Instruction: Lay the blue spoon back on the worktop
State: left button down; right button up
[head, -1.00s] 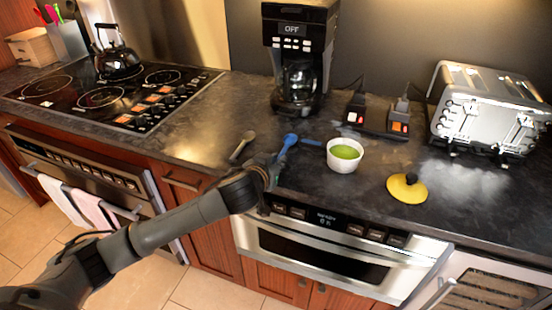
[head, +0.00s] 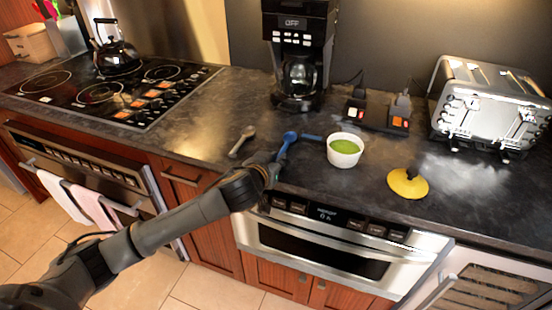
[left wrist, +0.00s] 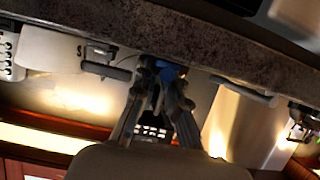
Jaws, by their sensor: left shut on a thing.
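The blue spoon (head: 287,142) shows in the head view at the front edge of the dark worktop (head: 215,133), its bowl end pointing up and away. My left gripper (head: 276,165) is shut on its lower part, which the fingers hide. In the left wrist view the fingers (left wrist: 164,95) close around a blue piece of the spoon (left wrist: 170,73), right by the worktop edge. I cannot tell whether the spoon touches the worktop. My right gripper is not in view.
A beige spoon (head: 242,141) lies left of the blue one. A short blue piece (head: 312,137) and a white bowl with green contents (head: 344,150) are to the right. A yellow lid (head: 407,184) lies farther right. The coffee maker (head: 298,50) stands behind.

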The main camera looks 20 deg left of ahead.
pick_arm(q)
jog(key=shift+f, duration=0.1)
jog(key=c, duration=1.3)
grip_release()
jog(key=shift+s, duration=0.1)
